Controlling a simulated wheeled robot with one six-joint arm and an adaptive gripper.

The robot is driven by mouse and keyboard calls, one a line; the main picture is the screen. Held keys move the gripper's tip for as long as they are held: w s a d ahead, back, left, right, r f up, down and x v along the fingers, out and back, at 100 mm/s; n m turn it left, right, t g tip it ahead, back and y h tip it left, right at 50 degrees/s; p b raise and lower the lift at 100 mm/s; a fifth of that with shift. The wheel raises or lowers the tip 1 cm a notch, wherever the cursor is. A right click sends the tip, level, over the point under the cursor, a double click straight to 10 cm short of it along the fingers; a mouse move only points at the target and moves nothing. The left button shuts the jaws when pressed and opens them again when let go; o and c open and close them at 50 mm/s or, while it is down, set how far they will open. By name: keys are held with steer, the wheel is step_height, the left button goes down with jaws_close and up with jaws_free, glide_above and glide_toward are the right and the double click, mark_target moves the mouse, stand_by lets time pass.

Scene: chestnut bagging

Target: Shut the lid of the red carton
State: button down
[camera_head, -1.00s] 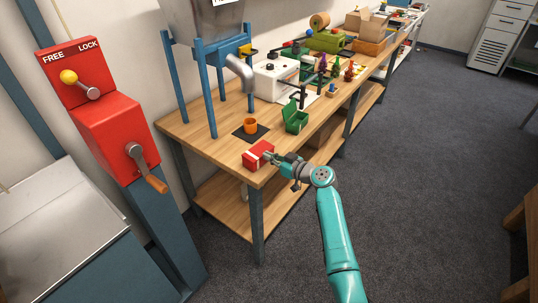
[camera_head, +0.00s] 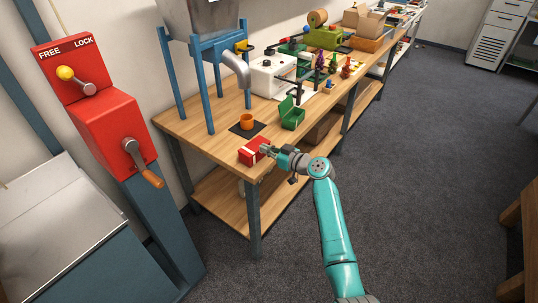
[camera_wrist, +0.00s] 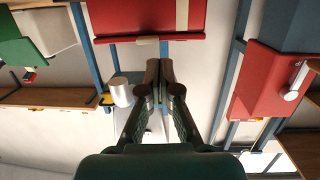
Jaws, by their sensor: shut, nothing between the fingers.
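The red carton (camera_head: 250,152) with a pale stripe sits at the near corner of the wooden bench in the head view. Its lid looks down over the box, but it is too small to tell if it is fully shut. In the wrist view a red panel of the carton (camera_wrist: 130,18) with a pale stripe fills the top, with a lip and a beige tab along its edge. My gripper (camera_head: 266,149) is at the carton's right side, its fingers together and empty. In the wrist view my gripper's fingertips (camera_wrist: 159,66) are close to that edge; contact is unclear.
A green carton (camera_head: 291,117) with its lid raised stands behind. An orange cup (camera_head: 247,121) rests on a dark mat under a metal spout (camera_head: 237,67). A blue-legged hopper stand (camera_head: 208,100) is at the left. The floor right of the bench (camera_head: 430,170) is clear.

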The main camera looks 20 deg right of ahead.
steer(key=s+d+f, duration=0.2)
steer(key=s+d, duration=0.3)
steer(key=s, duration=0.2)
steer(key=s+a+f+m+h, duration=0.3)
steer(key=s+f, duration=0.6)
steer(key=s, duration=0.2)
steer(key=s+a+f+m+h, duration=0.25)
steer(key=s+f, duration=0.55)
steer(key=s, duration=0.4)
steer(key=s+r+m+h, duration=0.1)
steer(key=s+m+h, duration=0.15)
steer(key=s, duration=1.65)
steer(key=s+a+r+n+t, duration=0.1)
steer(key=s+a+r, duration=0.1)
steer(key=s+r, duration=1.5)
steer(key=shift+s+r+n+h, duration=0.3)
steer(key=shift+s+r, duration=0.1)
steer(key=shift+s, duration=0.05)
